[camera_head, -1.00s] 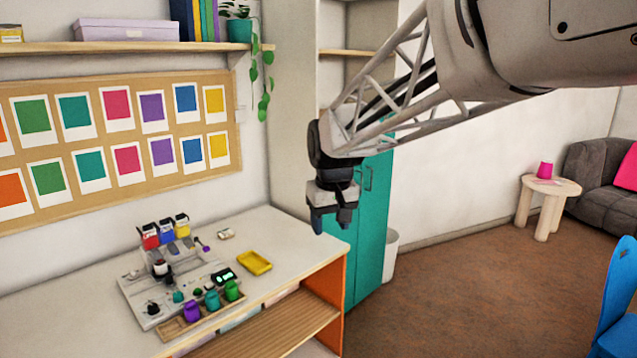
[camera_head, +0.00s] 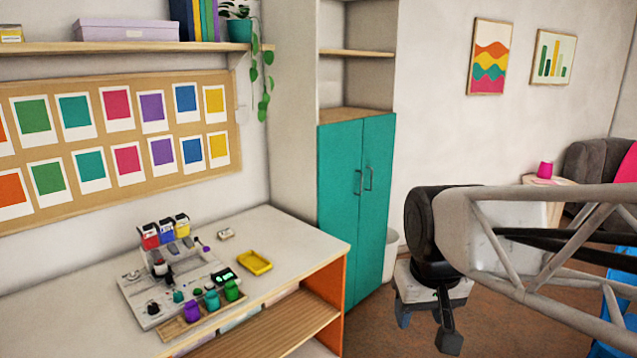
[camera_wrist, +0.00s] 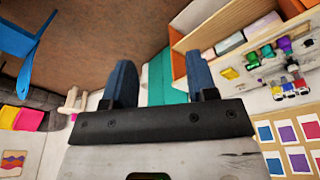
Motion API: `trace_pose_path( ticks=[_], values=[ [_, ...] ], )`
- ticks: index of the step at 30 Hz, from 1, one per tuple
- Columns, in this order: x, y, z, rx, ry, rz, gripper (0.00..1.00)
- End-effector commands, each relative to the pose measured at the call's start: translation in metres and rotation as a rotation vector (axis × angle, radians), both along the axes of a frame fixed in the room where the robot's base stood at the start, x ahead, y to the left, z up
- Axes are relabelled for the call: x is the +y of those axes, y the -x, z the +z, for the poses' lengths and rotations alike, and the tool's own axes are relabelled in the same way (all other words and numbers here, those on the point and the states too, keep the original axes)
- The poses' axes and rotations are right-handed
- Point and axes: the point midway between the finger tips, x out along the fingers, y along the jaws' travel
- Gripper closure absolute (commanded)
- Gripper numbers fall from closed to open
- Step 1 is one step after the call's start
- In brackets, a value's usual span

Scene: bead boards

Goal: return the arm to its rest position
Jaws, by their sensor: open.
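My gripper (camera_head: 424,332) hangs at the right of the head view, out over the brown floor and well apart from the table (camera_head: 290,240). Its two blue-grey fingers point down with a gap between them and nothing held. In the wrist view my gripper (camera_wrist: 162,85) shows both fingers spread and empty. My lattice arm link reaches in from the right edge of the head view. The rest position itself is not marked in either view.
A teal cabinet (camera_head: 345,210) stands behind. A blue chair (camera_wrist: 25,38) and a grey sofa (camera_head: 590,160) lie to the right. Floor between is free.

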Motion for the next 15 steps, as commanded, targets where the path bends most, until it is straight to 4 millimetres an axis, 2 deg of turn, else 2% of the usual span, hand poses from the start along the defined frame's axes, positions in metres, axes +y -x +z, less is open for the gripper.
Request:
trace_pose_path(
  ticks=[1,6,10,15],
  values=[
    [-0.005,0.013,-0.004,-0.005,0.0,-0.014,0.47],
    [-0.017,0.048,-0.02,-0.015,-0.003,-0.058,0.47],
    [-0.023,0.069,-0.031,-0.021,-0.003,-0.081,0.47],
    [-0.027,0.083,-0.039,-0.025,-0.004,-0.098,0.47]
  ],
)
